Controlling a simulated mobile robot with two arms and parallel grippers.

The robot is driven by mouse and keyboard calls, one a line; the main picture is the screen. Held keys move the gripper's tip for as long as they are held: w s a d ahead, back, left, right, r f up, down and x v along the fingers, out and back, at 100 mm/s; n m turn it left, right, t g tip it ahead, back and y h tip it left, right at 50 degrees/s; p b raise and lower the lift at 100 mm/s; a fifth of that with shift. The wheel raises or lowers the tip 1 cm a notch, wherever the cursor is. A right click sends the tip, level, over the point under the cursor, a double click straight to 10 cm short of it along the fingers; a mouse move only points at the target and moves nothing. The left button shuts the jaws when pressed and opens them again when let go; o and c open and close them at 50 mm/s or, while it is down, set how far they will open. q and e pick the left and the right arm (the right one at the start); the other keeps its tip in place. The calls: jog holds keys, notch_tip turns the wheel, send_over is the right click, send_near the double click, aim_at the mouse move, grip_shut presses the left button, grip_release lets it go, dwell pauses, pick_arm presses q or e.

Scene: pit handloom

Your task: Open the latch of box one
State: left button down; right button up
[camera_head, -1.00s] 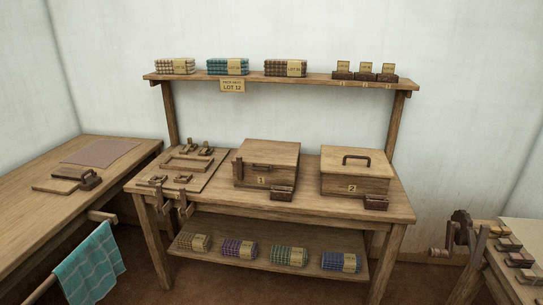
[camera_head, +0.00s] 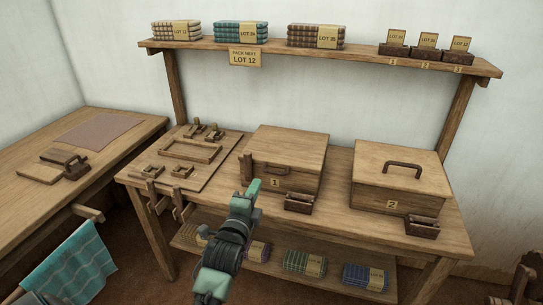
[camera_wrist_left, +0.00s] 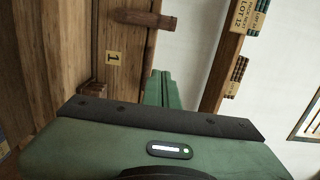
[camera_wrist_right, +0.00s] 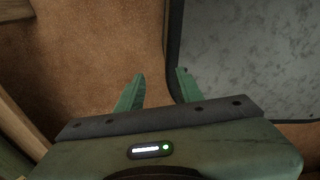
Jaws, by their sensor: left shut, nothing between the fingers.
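Box one (camera_head: 297,147) is a closed wooden box with a flat lid and a "1" label on its front. The label also shows in the left wrist view (camera_wrist_left: 114,57). A dark upright wooden latch bar (camera_head: 246,166) is at the left of its front. My right gripper (camera_wrist_right: 160,75) is open and empty, away from the box over brown floor.
Box two (camera_head: 400,175) stands to the right on the same table. Small dark holders (camera_head: 299,202) sit before the boxes. A wooden board with fittings (camera_head: 190,150) lies to the left. A shelf (camera_head: 350,57) with cloth stacks runs above.

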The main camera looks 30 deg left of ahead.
aim_at(248, 167)
pick_arm(q)
jog(key=w+a, duration=0.2)
jog(key=w, duration=0.1)
jog(key=w+a, duration=0.2)
jog(key=w, duration=0.1)
jog(key=w+a+p, duration=0.1)
jog(key=w+a, duration=0.1)
jog(key=w, duration=0.1)
jog(key=shift+r, duration=0.2)
jog(key=shift+a, duration=0.35)
pick_arm(e)
jog(key=shift+s+d+r, duration=0.2)
jog(key=shift+s+r, duration=0.3)
pick_arm(q)
jog(key=shift+a, duration=0.15)
pick_arm(e)
jog(key=shift+r, duration=0.1)
